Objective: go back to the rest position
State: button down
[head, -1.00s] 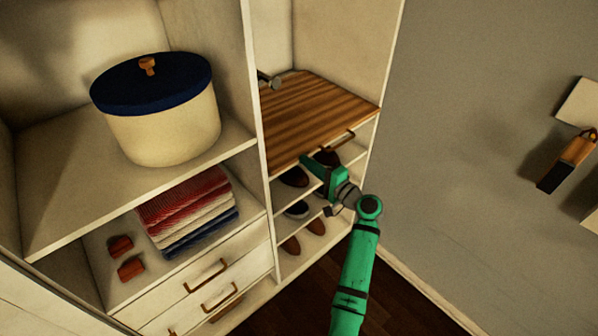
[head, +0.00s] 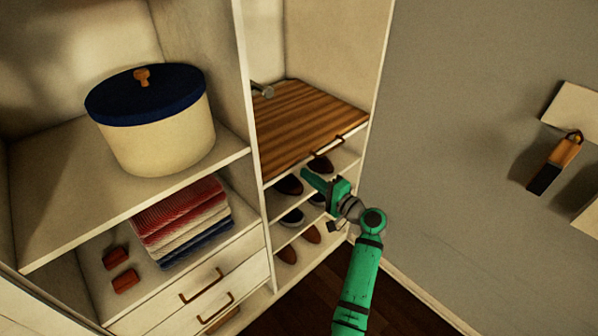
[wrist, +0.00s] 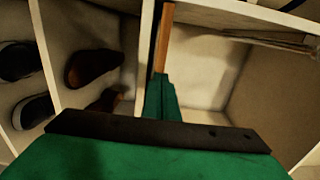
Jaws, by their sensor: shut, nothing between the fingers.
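My green arm reaches up from the bottom of the head view, with my gripper (head: 312,181) in front of the shoe shelves at the right of the wardrobe. The fingers are together with nothing visible between them. In the wrist view my gripper (wrist: 162,92) points toward the edge of the wooden board (wrist: 165,40). I cannot tell whether it touches the board. In the head view the striped wooden board (head: 305,120) lies above the shoe shelves, with a handle on its front edge.
Dark and brown shoes (head: 289,185) stand on the shelves close behind my gripper. A cream pot with a navy lid (head: 160,135) stands on the left shelf, above folded towels (head: 180,220) and drawers (head: 200,290). A grey wall (head: 460,130) is at right.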

jog(key=v, duration=0.8)
jog(key=shift+d, duration=0.4)
jog(key=shift+s+f, duration=0.1)
jog(key=shift+s, duration=0.1)
jog(key=s+a+f+m+h, duration=0.1)
jog(key=s+a+f+h, duration=0.2)
jog(key=f, duration=0.7)
jog(key=s+a+f+h, duration=0.1)
jog(key=s+f+h, duration=0.3)
jog(key=s+f, duration=0.55)
jog(key=s+a+f+h, duration=0.1)
jog(key=s+f+h, duration=0.4)
jog(key=s, duration=0.7)
jog(key=s+n, duration=0.2)
jog(key=s, duration=0.7)
jog(key=s+a+r+n+t, duration=0.1)
jog(key=s+r+n, duration=0.7)
jog(key=s+r, duration=0.8)
jog(key=shift+s+a+r+t+h, duration=0.3)
jog(key=shift+s+a+t+h, duration=0.1)
jog(key=shift+s+t, duration=0.4)
